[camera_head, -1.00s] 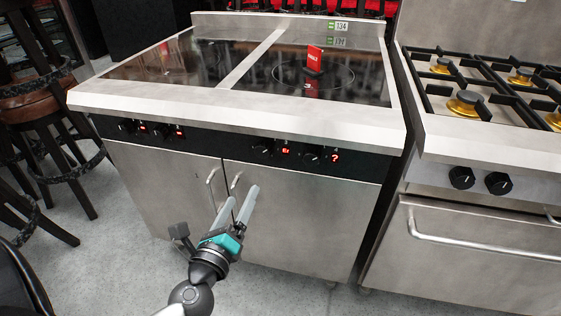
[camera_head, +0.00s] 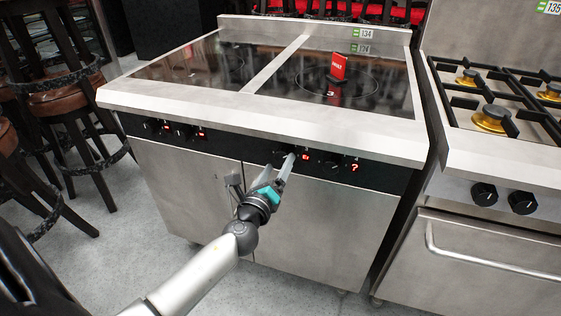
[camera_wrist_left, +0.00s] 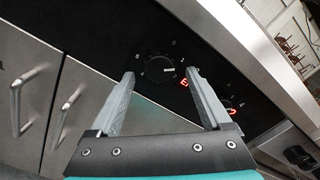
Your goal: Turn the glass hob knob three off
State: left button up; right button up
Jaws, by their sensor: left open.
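The glass hob (camera_head: 330,107) has a black front panel with several black knobs and small red displays. The third knob from the left (camera_head: 281,152) is partly covered by my left gripper (camera_head: 286,160) in the head view. In the left wrist view, this round black knob (camera_wrist_left: 159,66) shows just beyond and between the two open fingertips (camera_wrist_left: 160,76). The gripper is empty, and I cannot tell whether a fingertip touches the knob. A red display (camera_head: 305,156) glows right of it. My right gripper is not in view.
A red card (camera_head: 337,67) stands on the right glass plate. The fourth knob (camera_head: 332,160) and its display sit to the right. Door handles (camera_wrist_left: 17,100) lie below the panel. A gas range (camera_head: 480,190) stands right, stools (camera_head: 75,100) left.

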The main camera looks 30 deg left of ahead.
pick_arm(q)
jog(key=shift+x, duration=1.3)
grip_shut()
